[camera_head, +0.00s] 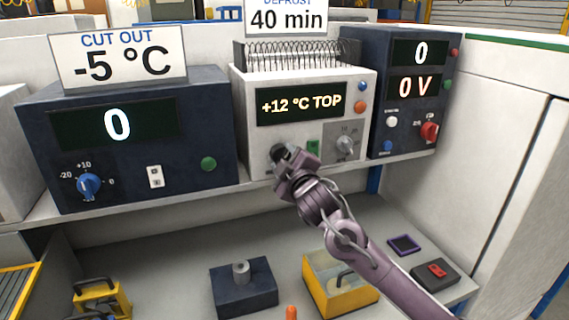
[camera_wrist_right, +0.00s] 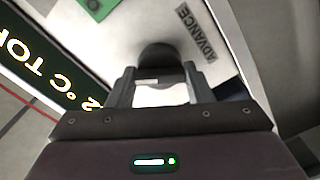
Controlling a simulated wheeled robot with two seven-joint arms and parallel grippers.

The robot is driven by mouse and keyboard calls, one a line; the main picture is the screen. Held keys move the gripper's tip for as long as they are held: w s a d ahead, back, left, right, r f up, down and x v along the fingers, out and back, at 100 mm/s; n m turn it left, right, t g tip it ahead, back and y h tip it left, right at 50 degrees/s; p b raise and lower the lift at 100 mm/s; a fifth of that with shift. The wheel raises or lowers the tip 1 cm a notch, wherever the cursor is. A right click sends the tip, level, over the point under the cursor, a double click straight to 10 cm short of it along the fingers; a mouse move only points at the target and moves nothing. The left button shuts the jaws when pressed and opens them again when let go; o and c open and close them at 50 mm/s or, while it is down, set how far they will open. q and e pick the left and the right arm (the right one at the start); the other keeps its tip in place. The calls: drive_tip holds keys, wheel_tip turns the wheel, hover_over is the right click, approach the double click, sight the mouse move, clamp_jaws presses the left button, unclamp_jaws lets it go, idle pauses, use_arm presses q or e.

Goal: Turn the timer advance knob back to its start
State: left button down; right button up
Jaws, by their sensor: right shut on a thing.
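The white timer box (camera_head: 246,140) stands on the shelf, and its display reads "+12 °C TOP". The dark advance knob (camera_wrist_right: 160,58) is on its front panel, beside the "ADVANCE" label (camera_wrist_right: 196,31) in the right wrist view. My right gripper (camera_head: 283,158) reaches up to the lower left of this panel and covers most of the knob in the head view. In the right wrist view, the right gripper (camera_wrist_right: 160,86) is shut on the knob, with a finger on either side. The knob's pointer or angle cannot be made out. My left gripper is not in view.
A grey dial (camera_head: 345,146) and a green switch (camera_head: 313,149) sit right of my gripper on the same box. Dark boxes with a blue knob (camera_head: 88,186) and a red switch (camera_head: 429,131) flank it. Below are a dark block (camera_head: 243,288) and a yellow bin (camera_head: 340,297).

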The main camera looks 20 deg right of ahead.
drive_tip(key=n+b, duration=0.3)
drive_tip(key=n, duration=0.3)
drive_tip(key=shift+f+n, duration=0.15)
drive_tip(key=shift+n, duration=0.15)
idle(0.4)
drive_tip(key=o, duration=1)
drive_tip(key=s+b, duration=0.2)
drive_tip(key=s, duration=0.6)
drive_tip(key=shift+d+b, duration=0.1)
drive_tip(key=shift+b, duration=0.3)
